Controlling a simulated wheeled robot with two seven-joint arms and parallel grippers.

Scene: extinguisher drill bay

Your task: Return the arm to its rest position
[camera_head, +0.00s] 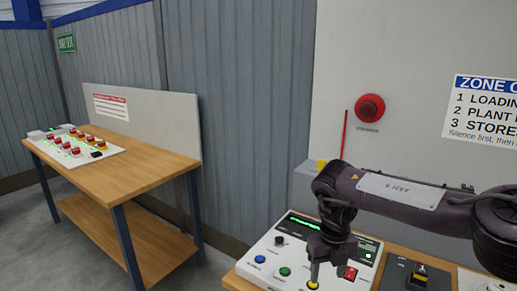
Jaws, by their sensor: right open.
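My right arm (405,190) comes in from the right, bent at the wrist with the gripper pointing down. My right gripper (314,276) is open and empty, with its fingertips just above or at a yellow button (313,285) on the white control panel (262,270). I cannot tell whether the tips touch the button. The gripper and wrist hide part of the panel. My left gripper is not in view.
A red alarm (370,107) is on the wall behind. A wooden bench (150,165) with another panel (75,150) stands at the left.

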